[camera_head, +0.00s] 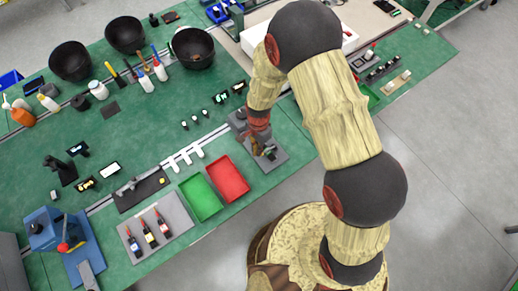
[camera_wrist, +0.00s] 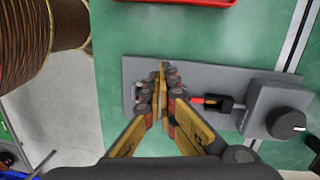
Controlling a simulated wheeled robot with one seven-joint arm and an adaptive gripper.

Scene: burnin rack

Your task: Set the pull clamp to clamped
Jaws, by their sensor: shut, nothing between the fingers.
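A grey base plate (camera_wrist: 225,75) lies on the green bench in the wrist view and carries what looks like the pull clamp. A red-tipped part with a black body (camera_wrist: 212,101) sits on it, right of my fingers. A grey block with a round black knob (camera_wrist: 286,122) stands at its right end. My gripper (camera_wrist: 163,72) is shut and empty over the left half of the plate, hiding part of the fixture. Whether the fingers touch it, and whether the clamp is clamped, I cannot tell. In the head view the plate (camera_head: 279,158) shows below my gripper (camera_head: 257,147).
A red tray (camera_head: 228,178) and a green tray (camera_head: 201,197) lie left of the plate in the head view. A grey mat (camera_head: 170,240) holds several screwdriver-like tools. White pieces (camera_head: 184,157) stand nearby. The bench's front edge lies close to the plate.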

